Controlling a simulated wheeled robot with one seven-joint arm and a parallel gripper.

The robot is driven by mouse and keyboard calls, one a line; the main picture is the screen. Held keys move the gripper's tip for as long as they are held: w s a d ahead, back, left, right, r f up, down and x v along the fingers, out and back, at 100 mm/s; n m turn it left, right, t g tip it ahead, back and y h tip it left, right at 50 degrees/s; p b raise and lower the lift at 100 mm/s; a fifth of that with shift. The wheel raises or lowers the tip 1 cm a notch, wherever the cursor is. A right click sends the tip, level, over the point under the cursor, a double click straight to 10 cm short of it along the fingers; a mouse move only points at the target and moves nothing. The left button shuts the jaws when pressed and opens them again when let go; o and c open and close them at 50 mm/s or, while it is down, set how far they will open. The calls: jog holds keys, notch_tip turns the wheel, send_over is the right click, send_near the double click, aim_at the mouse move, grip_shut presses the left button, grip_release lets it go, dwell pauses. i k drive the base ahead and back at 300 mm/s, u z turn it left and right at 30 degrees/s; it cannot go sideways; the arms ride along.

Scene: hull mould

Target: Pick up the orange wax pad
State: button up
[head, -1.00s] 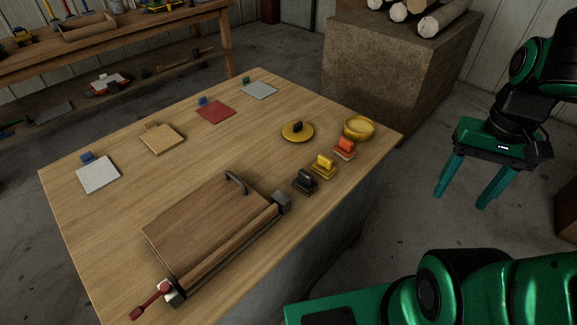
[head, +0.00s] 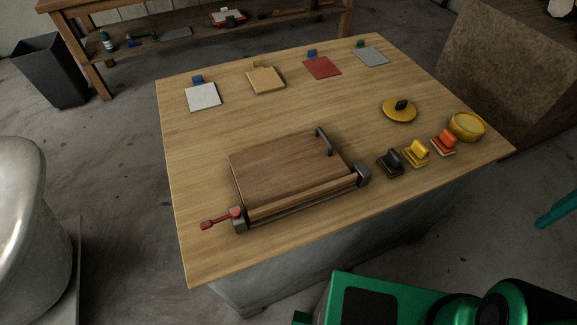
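The orange wax pad (head: 444,142) sits near the right edge of the wooden table (head: 200,249), with an orange grip on top of a flat base. The yellow pad (head: 416,152) is just to its left, and the dark pad (head: 389,163) is left of that. A round yellow bowl (head: 466,127) stands close behind it on the right. My gripper is not in view; only green parts of my own body show at the bottom right.
A hinged wooden press (head: 290,172) with a red handle lies on the table's front middle. A yellow disc with a dark knob (head: 399,110) lies behind the pads. White, tan, red and grey squares line the back. A stone block (head: 510,85) stands right of the table.

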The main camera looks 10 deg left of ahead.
aim_at(444, 143)
jog(key=u, duration=1.25)
jog(key=k, duration=0.9)
jog(key=z, duration=0.75)
jog(key=i, duration=1)
jog(key=u, duration=0.05)
